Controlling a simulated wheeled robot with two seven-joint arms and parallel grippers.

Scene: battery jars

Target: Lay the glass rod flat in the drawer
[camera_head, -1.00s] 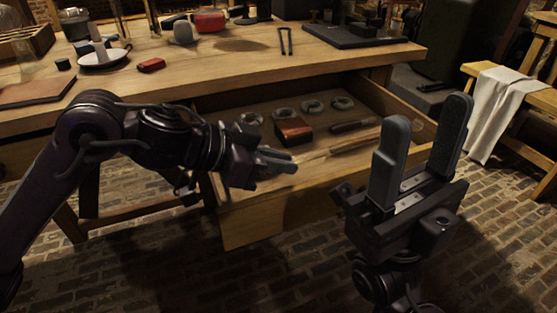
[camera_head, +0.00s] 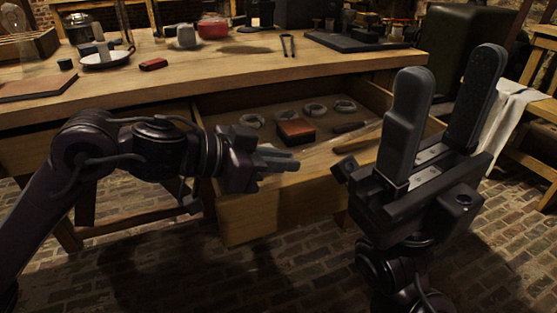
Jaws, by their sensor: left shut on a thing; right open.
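The wooden drawer (camera_head: 250,218) stands pulled out below the workbench top. My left gripper (camera_head: 290,160) is level over the drawer's front left part, with its fingers pointing right. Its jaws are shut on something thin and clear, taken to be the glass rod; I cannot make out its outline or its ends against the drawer. My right gripper (camera_head: 450,68) is open and empty, fingers pointing up, in front of the drawer's right end. It hides that end of the drawer.
In the drawer lie several pale rings (camera_head: 315,110), a reddish-brown box (camera_head: 296,132) and long tools (camera_head: 352,143) at the right. The bench top (camera_head: 215,65) holds a white dish (camera_head: 107,61), a red pot (camera_head: 212,27) and a black board (camera_head: 357,40).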

